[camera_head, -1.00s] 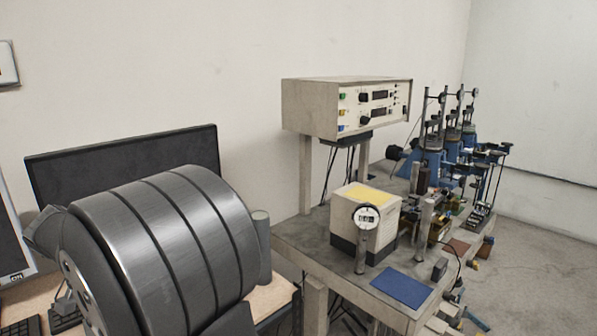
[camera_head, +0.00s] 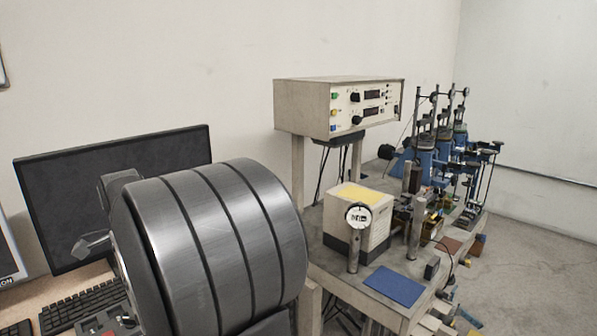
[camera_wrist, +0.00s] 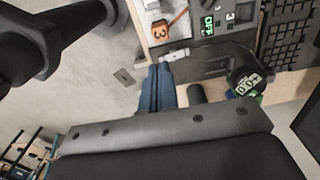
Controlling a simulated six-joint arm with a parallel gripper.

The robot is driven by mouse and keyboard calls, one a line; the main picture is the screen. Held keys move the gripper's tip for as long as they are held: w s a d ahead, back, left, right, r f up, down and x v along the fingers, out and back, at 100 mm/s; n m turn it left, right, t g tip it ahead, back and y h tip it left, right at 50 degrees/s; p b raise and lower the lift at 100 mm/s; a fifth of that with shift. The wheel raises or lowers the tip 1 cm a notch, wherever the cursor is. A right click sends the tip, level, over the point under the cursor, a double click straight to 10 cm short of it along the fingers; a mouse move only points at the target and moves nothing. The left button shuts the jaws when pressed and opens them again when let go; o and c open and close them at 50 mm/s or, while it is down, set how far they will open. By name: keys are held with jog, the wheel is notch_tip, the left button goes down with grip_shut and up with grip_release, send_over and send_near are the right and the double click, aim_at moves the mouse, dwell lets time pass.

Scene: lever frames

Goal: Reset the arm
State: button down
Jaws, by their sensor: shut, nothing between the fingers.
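My gripper (camera_wrist: 158,72) shows in the wrist view as two blue fingers side by side, shut and with nothing seen between them. They stick out from a dark grey housing with several bolts. The fingertips appear just below a small silver piece (camera_wrist: 175,55) at the edge of a dark panel (camera_wrist: 195,62); I cannot tell whether they touch it. The panel carries a green "OFF" display (camera_wrist: 207,24) and an orange tag marked 3 (camera_wrist: 168,29). In the head view a large grey ribbed drum, seemingly part of my arm, fills the lower left; the gripper is hidden there.
A monitor (camera_head: 60,185) and keyboard (camera_head: 85,303) stand on the desk at left. A bench at right holds a cream box with a round gauge (camera_head: 358,217), a blue pad (camera_head: 395,286) and blue stands (camera_head: 425,160). An instrument box (camera_head: 310,108) stands above.

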notch_tip(320, 180, down, 6)
jog(key=shift+r, duration=0.25)
notch_tip(320, 180, up, 10)
jog(key=w+d, duration=0.1)
jog(key=w, duration=0.1)
jog(key=shift+d+n+t, duration=0.3)
jog(key=shift+d+t, duration=0.05)
jog(key=shift+t, duration=0.05)
